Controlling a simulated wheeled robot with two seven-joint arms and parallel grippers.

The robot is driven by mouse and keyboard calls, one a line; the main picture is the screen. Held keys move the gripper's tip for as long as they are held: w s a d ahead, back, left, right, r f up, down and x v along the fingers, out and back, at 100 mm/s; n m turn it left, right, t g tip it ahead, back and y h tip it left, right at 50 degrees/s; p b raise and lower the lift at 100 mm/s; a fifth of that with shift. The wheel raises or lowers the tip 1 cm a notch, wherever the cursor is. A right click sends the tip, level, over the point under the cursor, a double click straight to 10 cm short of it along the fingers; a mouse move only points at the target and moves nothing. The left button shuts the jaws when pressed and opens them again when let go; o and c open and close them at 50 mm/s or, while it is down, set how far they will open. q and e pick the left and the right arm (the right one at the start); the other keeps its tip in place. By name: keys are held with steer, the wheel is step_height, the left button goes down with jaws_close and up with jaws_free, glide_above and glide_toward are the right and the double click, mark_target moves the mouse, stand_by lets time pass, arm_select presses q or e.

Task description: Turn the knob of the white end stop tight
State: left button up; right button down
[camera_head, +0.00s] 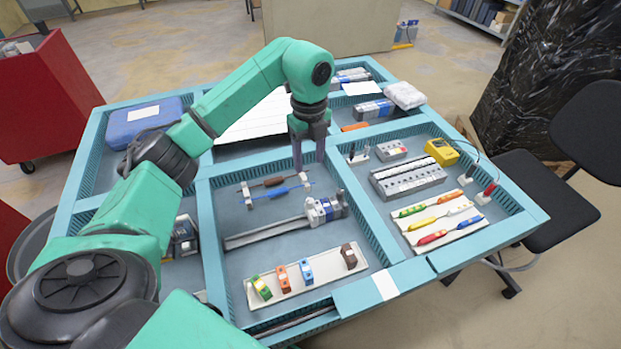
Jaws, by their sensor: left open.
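A grey rail (264,232) lies in the front middle compartment. A cluster of white and grey blocks with a bit of blue (321,211) sits at the rail's right end. The white end stop cannot be told apart surely from its neighbours in this cluster, and its knob is too small to make out. My left gripper (309,161) points down above the back of this compartment, behind the cluster in the picture. Its two dark fingers are apart with nothing between them, and it does not touch the cluster. My right gripper is not in view.
Brown and blue screwdrivers (274,187) lie on a white holder below the gripper. A white tray (318,281) with coloured blocks lies in front of the rail. The right compartment holds a grey block strip (408,180), a yellow meter (442,152) and coloured tools. Blue dividers (372,222) separate compartments.

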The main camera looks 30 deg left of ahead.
arm_select(q)
steer(key=p, duration=0.2)
glide_toward(310, 200)
steer(key=shift+s+d, duration=0.1)
steer(key=shift+s, duration=0.35)
steer(key=f, duration=0.2)
steer(key=f+p, duration=0.1)
steer(key=f, duration=0.2)
steer(key=w+f, duration=0.1)
steer(key=f, duration=0.2)
steer(key=shift+s+f, duration=0.15)
steer(key=shift+f, duration=0.35)
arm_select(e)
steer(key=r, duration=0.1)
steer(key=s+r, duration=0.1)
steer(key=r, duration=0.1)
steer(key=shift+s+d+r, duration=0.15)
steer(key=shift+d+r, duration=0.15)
arm_select(q)
jaws_close()
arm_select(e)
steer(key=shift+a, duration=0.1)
